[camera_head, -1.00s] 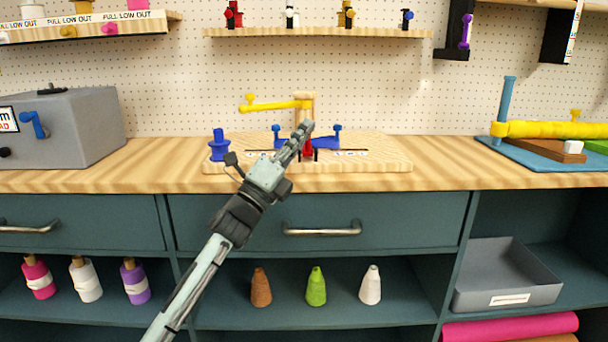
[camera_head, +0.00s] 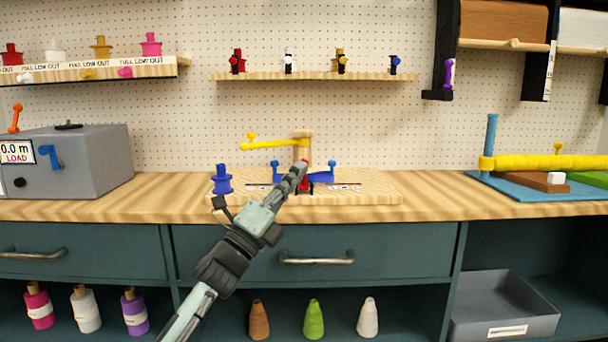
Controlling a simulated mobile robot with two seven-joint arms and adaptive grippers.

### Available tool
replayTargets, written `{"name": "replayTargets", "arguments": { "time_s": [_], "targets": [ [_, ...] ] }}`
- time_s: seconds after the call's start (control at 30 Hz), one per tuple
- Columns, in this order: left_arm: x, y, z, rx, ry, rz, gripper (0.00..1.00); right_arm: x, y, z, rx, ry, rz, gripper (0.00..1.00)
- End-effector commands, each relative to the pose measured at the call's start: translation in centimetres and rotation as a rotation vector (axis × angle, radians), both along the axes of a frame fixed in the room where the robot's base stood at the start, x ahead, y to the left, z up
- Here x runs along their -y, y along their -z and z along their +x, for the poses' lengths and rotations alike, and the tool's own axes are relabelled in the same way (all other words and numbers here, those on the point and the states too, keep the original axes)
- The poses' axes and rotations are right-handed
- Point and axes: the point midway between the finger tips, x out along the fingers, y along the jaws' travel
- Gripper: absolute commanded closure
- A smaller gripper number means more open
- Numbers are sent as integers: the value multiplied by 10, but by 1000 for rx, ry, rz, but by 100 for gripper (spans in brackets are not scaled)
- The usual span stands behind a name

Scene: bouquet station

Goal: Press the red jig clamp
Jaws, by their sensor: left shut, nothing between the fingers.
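The red jig clamp (camera_head: 306,181) stands in the middle of the wooden jig board (camera_head: 375,196), between two blue jig parts (camera_head: 325,174). It is partly hidden behind my left gripper (camera_head: 299,168). My left gripper is shut and empty. Its tip overlaps the clamp in the picture; I cannot tell whether it touches. My right gripper is not in view.
A yellow lever (camera_head: 275,143) on a wooden post stands behind the clamp. A blue spool (camera_head: 222,180) is on the board's left. A grey machine (camera_head: 85,160) stands at the left, and a blue base (camera_head: 525,188) with a yellow bar at the right.

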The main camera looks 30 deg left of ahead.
Motion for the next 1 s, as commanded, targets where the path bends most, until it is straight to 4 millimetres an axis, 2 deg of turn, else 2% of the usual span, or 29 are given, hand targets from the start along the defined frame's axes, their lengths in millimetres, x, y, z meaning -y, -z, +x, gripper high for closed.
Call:
{"name": "replayTargets", "arguments": {
  "time_s": [0.03, 0.2, 0.37, 0.67, 1.0],
  "targets": [
    [-1, 4, -12, -5, -2, 1, 100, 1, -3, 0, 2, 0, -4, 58],
    [-2, 4, -46, -4, -1, 1, 100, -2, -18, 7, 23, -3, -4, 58],
    [-4, 3, -63, -4, -2, 0, 100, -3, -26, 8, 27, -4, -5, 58],
    [-4, 2, -69, -2, -2, -2, 100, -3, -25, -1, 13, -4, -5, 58],
    [-4, 2, -69, -3, -2, -2, 100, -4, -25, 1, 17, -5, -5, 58]
  ]
}}
